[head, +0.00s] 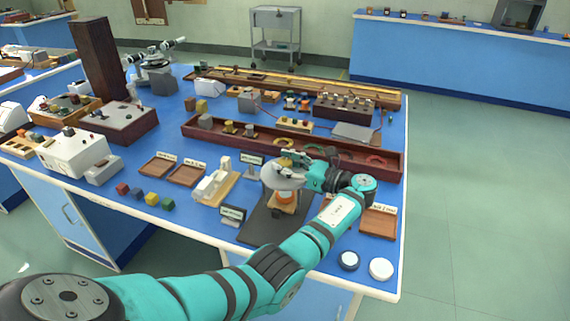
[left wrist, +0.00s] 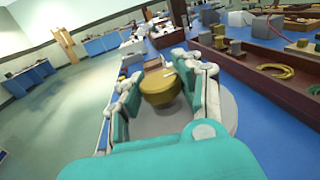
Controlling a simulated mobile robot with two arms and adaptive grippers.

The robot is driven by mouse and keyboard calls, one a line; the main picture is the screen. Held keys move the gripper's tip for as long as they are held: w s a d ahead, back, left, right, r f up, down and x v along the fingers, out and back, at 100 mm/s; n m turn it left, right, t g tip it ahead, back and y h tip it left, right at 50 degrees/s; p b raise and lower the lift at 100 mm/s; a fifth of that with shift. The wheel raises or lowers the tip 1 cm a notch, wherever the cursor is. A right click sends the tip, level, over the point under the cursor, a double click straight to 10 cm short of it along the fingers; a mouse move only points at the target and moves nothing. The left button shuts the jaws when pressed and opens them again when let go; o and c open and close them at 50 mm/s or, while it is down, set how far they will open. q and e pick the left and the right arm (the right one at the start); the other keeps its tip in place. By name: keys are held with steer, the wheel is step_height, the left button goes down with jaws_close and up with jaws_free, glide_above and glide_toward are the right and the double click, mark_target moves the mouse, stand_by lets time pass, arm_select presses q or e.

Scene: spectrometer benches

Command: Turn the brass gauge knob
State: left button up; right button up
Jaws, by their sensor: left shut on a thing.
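The brass gauge knob (left wrist: 160,87) is a round, dull gold disc in the left wrist view. It sits on top of a round grey gauge body (left wrist: 225,110). My left gripper (left wrist: 160,92) has one finger on each side of the knob and is shut on it. In the head view the left gripper (head: 293,157) reaches in from the right side over the grey gauge body (head: 272,178), and its fingers hide most of the knob. The gauge stands on a dark mat (head: 262,228). My right gripper is not in view.
A long dark red tray (head: 225,141) with fittings and rings lies behind the gauge. Wooden trays (head: 380,222) and small signs (head: 233,213) stand close by. The floor right of the bench is clear.

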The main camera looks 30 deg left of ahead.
arm_select(q)
steer(key=o, duration=1.2)
steer(key=d, duration=1.2)
steer(key=shift+w, duration=0.3)
steer(key=shift+f, duration=0.15)
